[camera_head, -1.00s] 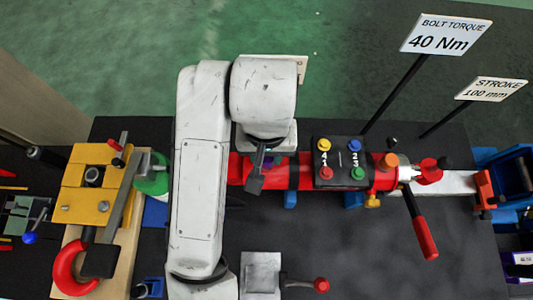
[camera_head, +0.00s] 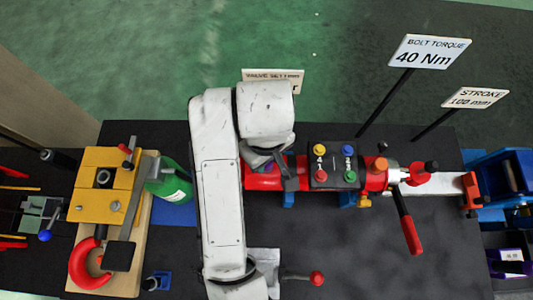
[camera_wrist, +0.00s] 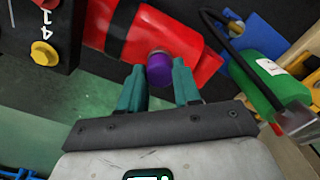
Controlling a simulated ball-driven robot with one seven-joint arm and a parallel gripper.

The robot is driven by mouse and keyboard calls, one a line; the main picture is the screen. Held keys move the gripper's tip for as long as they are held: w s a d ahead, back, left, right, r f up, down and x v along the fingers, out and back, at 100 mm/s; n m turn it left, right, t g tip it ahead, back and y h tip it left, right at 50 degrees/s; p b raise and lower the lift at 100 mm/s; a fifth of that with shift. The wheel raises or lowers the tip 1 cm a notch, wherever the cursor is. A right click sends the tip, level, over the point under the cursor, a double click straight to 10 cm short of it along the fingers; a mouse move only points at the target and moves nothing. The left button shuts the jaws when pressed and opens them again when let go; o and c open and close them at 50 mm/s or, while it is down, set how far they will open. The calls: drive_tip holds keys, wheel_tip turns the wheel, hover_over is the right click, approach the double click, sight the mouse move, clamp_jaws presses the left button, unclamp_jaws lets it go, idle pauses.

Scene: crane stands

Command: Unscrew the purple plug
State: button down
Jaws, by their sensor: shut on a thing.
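The purple plug (camera_wrist: 160,68) sticks out of the side of a red cylinder (camera_wrist: 172,38) in the wrist view. The teal fingers of my gripper (camera_wrist: 159,76) lie on either side of the plug and are shut on it. A narrow paler ring shows where the plug meets the red body. In the head view the red cylinder (camera_head: 262,178) lies on the dark bench, and my arm hides the plug and most of my gripper.
A button box (camera_head: 334,165) sits on the red cylinder. A red-handled lever (camera_head: 410,235) reaches forward at right. Left stand a green bottle (camera_head: 170,182) and a yellow fixture (camera_head: 105,205). Signs (camera_head: 428,52) rise behind. A red-knobbed lever (camera_head: 317,278) is near the front.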

drive_tip(key=shift+n, duration=0.9)
drive_tip(key=shift+r, duration=2.05)
